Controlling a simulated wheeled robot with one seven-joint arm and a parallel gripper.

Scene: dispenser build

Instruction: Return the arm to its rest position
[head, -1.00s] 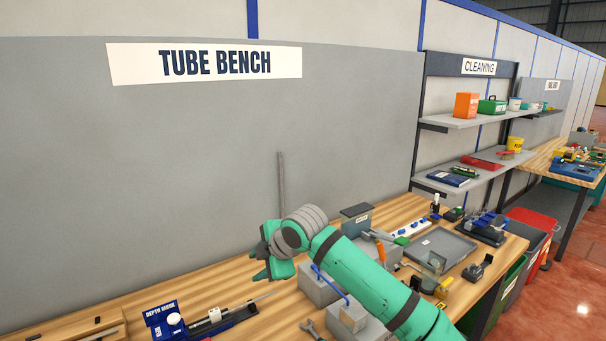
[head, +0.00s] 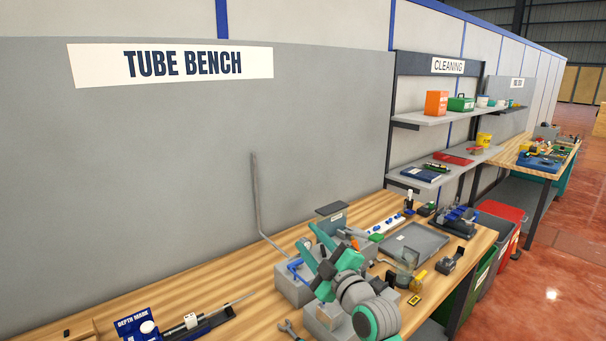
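My teal and grey gripper (head: 314,247) is over the bench, in front of the grey blocks, with its fingers pointing up and away from me. Its fingers look spread apart, and I see nothing held between them. My arm is folded in close, and its wrist and round teal joint fill the lower middle of the view. The gripper partly hides the grey block (head: 288,288) with a blue tube on it and the dark-lidded box (head: 331,222).
The wooden bench (head: 215,285) holds a blue depth-mark fixture (head: 137,326), a wrench (head: 290,329), a grey tray (head: 416,240) and small tools. A bent grey tube (head: 257,200) stands against the panel. A red bin (head: 503,212) is beyond the bench's right end.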

